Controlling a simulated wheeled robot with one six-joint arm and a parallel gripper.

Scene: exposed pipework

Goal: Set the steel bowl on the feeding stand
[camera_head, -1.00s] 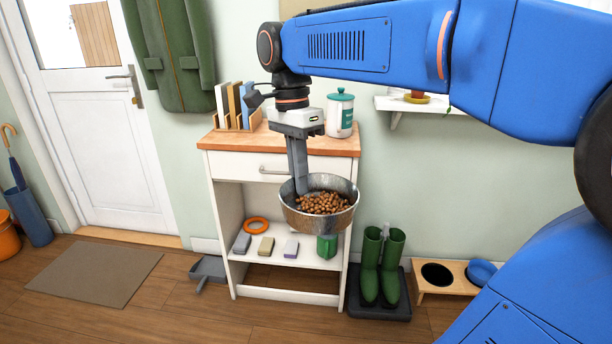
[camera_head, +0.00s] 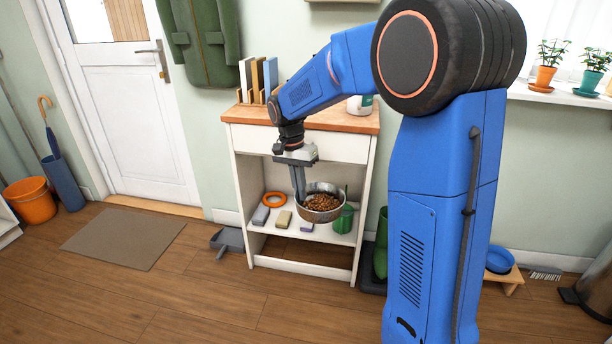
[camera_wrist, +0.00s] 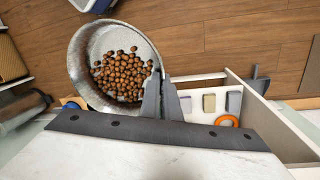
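The steel bowl (camera_head: 321,204), filled with brown kibble, hangs in front of the white cabinet's open shelf. My gripper (camera_head: 301,196) is shut on its left rim. In the wrist view the bowl (camera_wrist: 78,62) looks about level, with the gripper fingers (camera_wrist: 162,98) closed on its rim and the kibble still inside. The low wooden feeding stand (camera_head: 513,279) is on the floor at right, with a blue bowl (camera_head: 499,260) in its right end. The rest of the stand is hidden behind my arm.
The cabinet (camera_head: 352,147) has a wooden top. Its shelf holds an orange ring (camera_head: 275,199), several small blocks and a green watering can (camera_head: 344,219). Green boots (camera_head: 381,245) stand between cabinet and stand, partly hidden by my arm. The front floor is clear.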

